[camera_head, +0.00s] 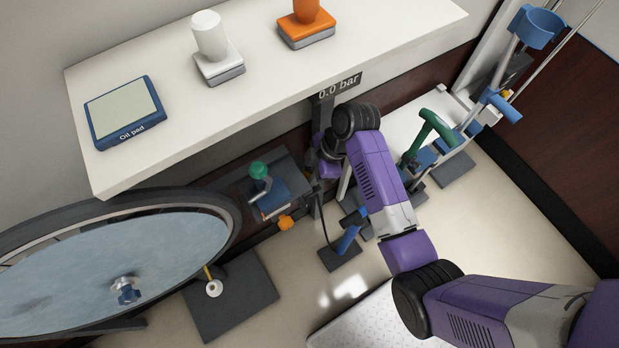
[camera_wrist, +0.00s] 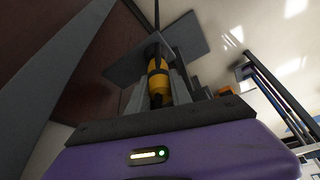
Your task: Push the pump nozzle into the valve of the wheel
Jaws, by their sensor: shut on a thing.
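The wheel (camera_head: 110,262), with a dark tyre and blue-grey disc, lies at the lower left of the head view. A thin yellow rod (camera_head: 207,271) shows by its right rim, above a white ring; I cannot tell whether this is the valve. My gripper (camera_wrist: 160,84) is shut on a yellow and black piece (camera_wrist: 158,86), apparently the pump nozzle, in the wrist view. In the head view my gripper is under the shelf, right of the wheel and apart from it, mostly hidden by my wrist. A dark hose (camera_head: 323,218) hangs below it.
A white shelf (camera_head: 265,85) overhangs the area, bearing an oil pad (camera_head: 125,112) and white and orange-topped items. A "0.0 bar" display (camera_head: 340,87) is by its edge. A blue-handled stand (camera_head: 347,241), an orange knob (camera_head: 286,223) and a green-topped clamp (camera_head: 259,171) stand below.

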